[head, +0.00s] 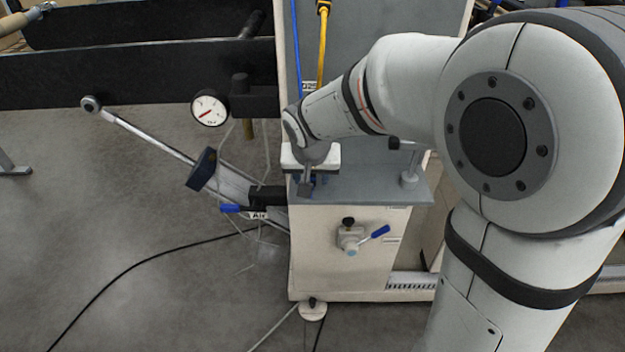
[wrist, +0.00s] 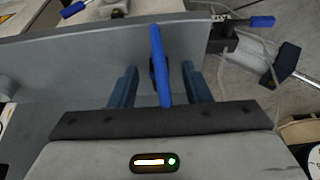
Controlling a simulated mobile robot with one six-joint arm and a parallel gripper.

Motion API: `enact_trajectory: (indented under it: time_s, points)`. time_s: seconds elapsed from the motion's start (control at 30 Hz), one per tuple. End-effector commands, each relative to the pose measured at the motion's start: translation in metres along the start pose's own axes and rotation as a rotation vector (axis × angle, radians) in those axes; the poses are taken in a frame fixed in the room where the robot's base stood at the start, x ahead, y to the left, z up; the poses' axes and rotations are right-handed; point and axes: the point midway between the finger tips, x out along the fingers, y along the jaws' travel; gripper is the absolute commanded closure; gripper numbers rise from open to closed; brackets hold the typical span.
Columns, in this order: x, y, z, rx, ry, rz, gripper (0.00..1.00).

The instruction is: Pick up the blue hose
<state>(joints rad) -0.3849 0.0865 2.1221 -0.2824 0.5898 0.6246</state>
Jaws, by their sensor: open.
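In the head view a thin blue hose (head: 296,50) hangs down the front of the cabinet at the top and passes behind my arm. There my gripper (head: 306,187) is small and low over the grey shelf, with its fingers mostly hidden.
The grey shelf (head: 380,187) juts from the pale cabinet (head: 330,275). A yellow hose (head: 322,50) hangs beside the blue one. A blue-handled valve (head: 375,233) sits below the shelf. A gauge (head: 209,108) and a slanted metal rod (head: 150,137) are at left.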

Motion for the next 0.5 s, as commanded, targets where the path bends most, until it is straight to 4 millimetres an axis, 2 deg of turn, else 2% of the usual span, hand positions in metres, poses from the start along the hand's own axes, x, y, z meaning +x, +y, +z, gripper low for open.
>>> enact_trajectory:
  time_s: [0.17, 0.5]
  points:
    - [0.0001, 0.0003, -0.0004, 0.001, 0.001, 0.000, 0.56]
    - [-0.0001, 0.0007, -0.0005, 0.002, 0.000, 0.000, 0.83]
